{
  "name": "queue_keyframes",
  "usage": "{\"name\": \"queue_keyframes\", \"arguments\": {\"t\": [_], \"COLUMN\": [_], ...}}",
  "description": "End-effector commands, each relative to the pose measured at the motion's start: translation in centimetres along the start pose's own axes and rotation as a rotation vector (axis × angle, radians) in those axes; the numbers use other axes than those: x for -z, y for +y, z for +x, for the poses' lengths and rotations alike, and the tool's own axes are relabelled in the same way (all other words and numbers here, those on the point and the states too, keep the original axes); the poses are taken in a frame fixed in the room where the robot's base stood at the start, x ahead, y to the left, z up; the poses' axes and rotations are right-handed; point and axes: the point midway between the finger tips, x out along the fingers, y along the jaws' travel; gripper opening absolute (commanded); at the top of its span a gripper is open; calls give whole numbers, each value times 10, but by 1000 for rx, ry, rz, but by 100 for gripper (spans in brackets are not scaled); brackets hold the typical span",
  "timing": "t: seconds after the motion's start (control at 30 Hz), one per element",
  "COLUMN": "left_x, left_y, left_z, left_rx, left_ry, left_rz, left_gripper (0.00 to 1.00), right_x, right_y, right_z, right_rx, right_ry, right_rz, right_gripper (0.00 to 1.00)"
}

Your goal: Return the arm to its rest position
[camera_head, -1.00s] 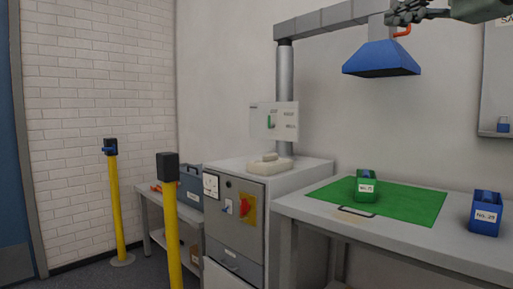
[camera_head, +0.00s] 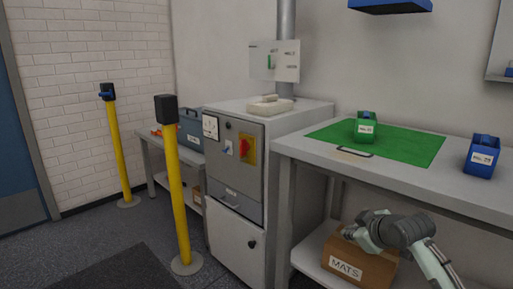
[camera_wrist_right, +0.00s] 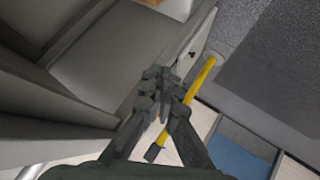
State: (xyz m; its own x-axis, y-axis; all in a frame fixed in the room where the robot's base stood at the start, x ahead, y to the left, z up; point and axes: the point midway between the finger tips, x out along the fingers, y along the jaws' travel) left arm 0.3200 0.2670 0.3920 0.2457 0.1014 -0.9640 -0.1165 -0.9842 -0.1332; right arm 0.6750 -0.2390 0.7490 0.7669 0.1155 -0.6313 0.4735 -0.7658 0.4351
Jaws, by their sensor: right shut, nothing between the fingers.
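My right gripper (camera_head: 349,232) is low at the right of the head view, in front of the cardboard box marked MATS and below the worktop level. In the right wrist view its fingers (camera_wrist_right: 162,88) are together and hold nothing. My right arm comes in from the lower right corner. My left gripper is in neither view.
A workbench (camera_head: 400,192) carries a green mat (camera_head: 410,149), a green bin (camera_head: 366,128) and a blue bin (camera_head: 482,156). The MATS box (camera_head: 343,266) sits on its lower shelf. A grey cabinet (camera_head: 236,185) and yellow posts (camera_head: 176,195) stand left; the floor (camera_head: 75,240) there is open.

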Motion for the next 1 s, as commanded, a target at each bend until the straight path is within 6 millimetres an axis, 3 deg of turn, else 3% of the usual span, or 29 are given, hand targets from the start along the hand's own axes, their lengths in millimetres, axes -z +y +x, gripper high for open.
{"name": "queue_keyframes", "arguments": {"t": [0.03, 0.23, 0.4, 0.53, 0.7, 0.8, 1.0], "left_x": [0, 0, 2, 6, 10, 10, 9], "left_y": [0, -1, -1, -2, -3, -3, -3], "left_z": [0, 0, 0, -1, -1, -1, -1], "left_rx": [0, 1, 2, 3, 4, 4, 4], "left_ry": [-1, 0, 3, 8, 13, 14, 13], "left_rz": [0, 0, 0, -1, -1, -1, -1], "left_gripper": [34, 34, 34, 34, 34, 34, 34], "right_x": [-36, -160, -263, -330, -383, -396, -399], "right_y": [-28, -117, -194, -246, -287, -297, -299], "right_z": [12, 30, 15, -10, -38, -47, -49], "right_rx": [26, 68, 81, 78, 68, 63, 62], "right_ry": [-52, -242, -413, -534, -635, -661, -669], "right_rz": [53, 239, 375, 453, 511, 526, 529], "right_gripper": [0, 0, 0, 0, 0, 0, 0]}}
